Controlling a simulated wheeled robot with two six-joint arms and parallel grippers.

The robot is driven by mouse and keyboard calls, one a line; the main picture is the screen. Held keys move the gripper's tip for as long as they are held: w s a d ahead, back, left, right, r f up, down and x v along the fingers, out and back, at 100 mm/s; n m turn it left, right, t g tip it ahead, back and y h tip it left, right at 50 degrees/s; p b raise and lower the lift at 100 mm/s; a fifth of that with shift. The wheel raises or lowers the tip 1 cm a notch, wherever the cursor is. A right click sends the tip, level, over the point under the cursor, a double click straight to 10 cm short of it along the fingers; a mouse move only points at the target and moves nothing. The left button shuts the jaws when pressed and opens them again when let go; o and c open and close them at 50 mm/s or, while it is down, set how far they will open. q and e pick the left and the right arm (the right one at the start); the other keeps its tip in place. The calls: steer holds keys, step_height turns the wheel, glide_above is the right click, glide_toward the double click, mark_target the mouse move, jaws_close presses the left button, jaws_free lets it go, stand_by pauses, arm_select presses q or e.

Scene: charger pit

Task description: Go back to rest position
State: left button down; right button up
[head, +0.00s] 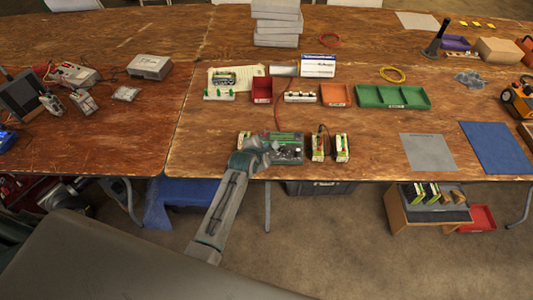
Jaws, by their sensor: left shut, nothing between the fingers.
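My left arm reaches up from the bottom of the head view, and my left gripper (270,147) is shut and empty at the front edge of the wooden table (230,110). It covers part of a dark grey and green charger-like unit (289,148); I cannot tell whether it touches it. Two small boxy packs with green and pale sides (318,148) stand just right of that unit. A thin red cable runs up from near the unit. My right gripper is not in view.
Behind are a red bin (262,91), an orange bin (335,95), a green tray (392,97) and stacked grey boxes (277,22). A grey mat (428,152) and a blue mat (497,148) lie right. A low stand (427,210) is below. Devices crowd the left table.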

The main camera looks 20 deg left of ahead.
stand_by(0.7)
arm_select(q)
steer(key=s+a+r+m+g+y, duration=0.1)
steer(key=s+a+r+m+g, duration=0.15)
steer(key=s+m, duration=0.85)
steer(key=s+a+r+m+g, duration=0.25)
steer(key=s+m, duration=0.35)
steer(key=s, duration=0.8)
steer(key=s+a+r+m+g+y, duration=0.1)
steer(key=s+a+r+m+g, duration=0.15)
steer(key=s+m, duration=0.85)
steer(key=s+a+f+n+g+b, duration=0.1)
steer(key=a+f+b, duration=0.15)
steer(key=f, duration=1.45)
steer(key=s+a+f+n+b, duration=0.1)
steer(key=f+b, duration=0.2)
steer(key=f, duration=1.4)
steer(key=s+f+b, duration=0.2)
steer(key=s+f, duration=0.7)
steer(key=f, duration=0.3)
steer(key=s+f+g+b, duration=0.1)
steer(key=s+f+b, duration=0.1)
steer(key=s+f, duration=0.8)
step_height(320, 180, down, 2)
steer(key=shift+a+f+n, duration=0.15)
steer(key=shift+a+n, duration=0.15)
steer(key=shift+a, duration=0.05)
